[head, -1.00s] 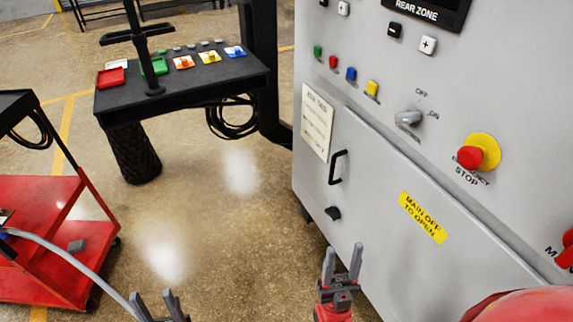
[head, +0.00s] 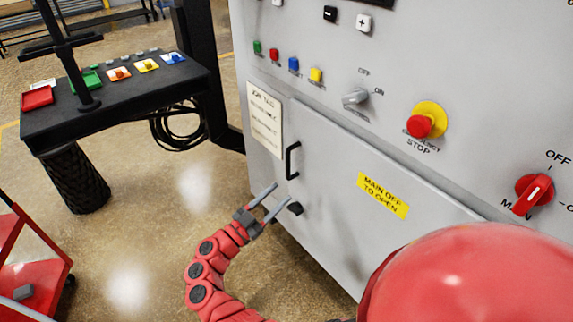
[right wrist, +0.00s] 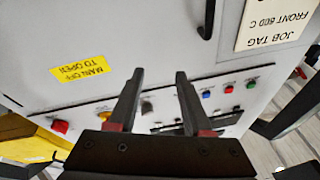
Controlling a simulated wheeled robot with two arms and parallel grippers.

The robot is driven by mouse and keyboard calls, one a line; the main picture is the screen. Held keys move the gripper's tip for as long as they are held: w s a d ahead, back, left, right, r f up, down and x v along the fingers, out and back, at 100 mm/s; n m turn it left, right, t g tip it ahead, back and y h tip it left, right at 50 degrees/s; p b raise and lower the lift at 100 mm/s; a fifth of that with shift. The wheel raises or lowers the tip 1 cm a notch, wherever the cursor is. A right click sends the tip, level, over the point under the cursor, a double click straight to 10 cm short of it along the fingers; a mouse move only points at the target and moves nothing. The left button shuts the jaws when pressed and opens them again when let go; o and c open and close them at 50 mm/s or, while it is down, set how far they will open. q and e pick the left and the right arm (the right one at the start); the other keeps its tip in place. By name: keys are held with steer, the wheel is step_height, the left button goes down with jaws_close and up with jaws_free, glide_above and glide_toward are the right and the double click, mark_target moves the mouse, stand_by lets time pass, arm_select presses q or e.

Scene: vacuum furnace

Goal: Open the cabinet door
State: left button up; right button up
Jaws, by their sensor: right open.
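The grey cabinet door (head: 335,215) is closed on the lower front of the furnace. Its black bar handle (head: 292,160) stands upright near the door's left edge; it also shows at the top of the right wrist view (right wrist: 208,18). A small black latch (head: 295,208) sits below the handle. My right gripper (head: 281,198) is open and empty, just below the handle and in front of or beside the latch; contact cannot be told. In the upside-down right wrist view, its two fingers (right wrist: 159,74) point toward the door with nothing between them. My left gripper is not in view.
A yellow "main off to open" label (head: 383,195) is on the door. A red main switch (head: 534,191), emergency stop (head: 420,126) and grey on/off knob (head: 355,96) are on the panel. A black table (head: 130,95) and red cart (head: 30,265) stand left, with open floor between.

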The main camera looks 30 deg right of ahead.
mark_target(287, 162)
steer(key=w+a+f+n+t+y, duration=0.2)
steer(key=w+a+n+y, duration=0.25)
steer(key=w, duration=0.25)
steer(key=shift+h, duration=0.45)
steer(key=x, duration=1.7)
steer(key=shift+s+d, duration=0.15)
steer(key=shift+s, duration=0.05)
jaws_close()
